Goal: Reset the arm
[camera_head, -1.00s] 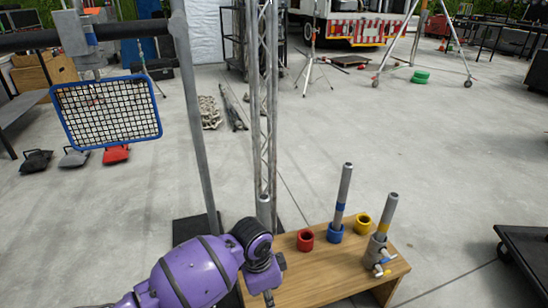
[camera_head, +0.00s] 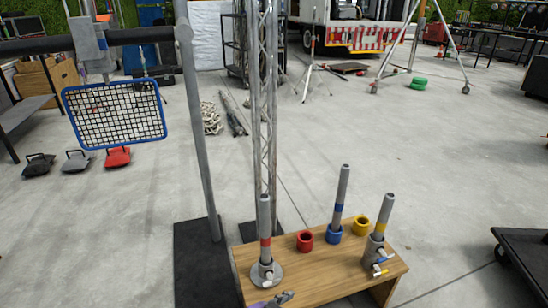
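A small part of my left gripper (camera_head: 279,298) shows at the bottom edge, over the front of the wooden bench (camera_head: 328,277). Most of it is cut off, so its opening cannot be judged. It is apart from the red-banded grey tube (camera_head: 264,219), which stands upright in a grey flanged base (camera_head: 265,273) at the bench's left. A blue-banded tube (camera_head: 341,190) leans slightly in a blue cup (camera_head: 333,234). A yellow-banded tube (camera_head: 384,212) stands tilted in a grey clamp holder (camera_head: 374,250). My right gripper is not in view.
Empty red (camera_head: 305,240) and yellow (camera_head: 361,225) cups stand on the bench. A truss (camera_head: 265,110) and a grey pole (camera_head: 199,130) rise behind it. A blue-framed mesh panel (camera_head: 114,112) hangs at left. A dark cart (camera_head: 523,259) stands right. Open floor lies behind.

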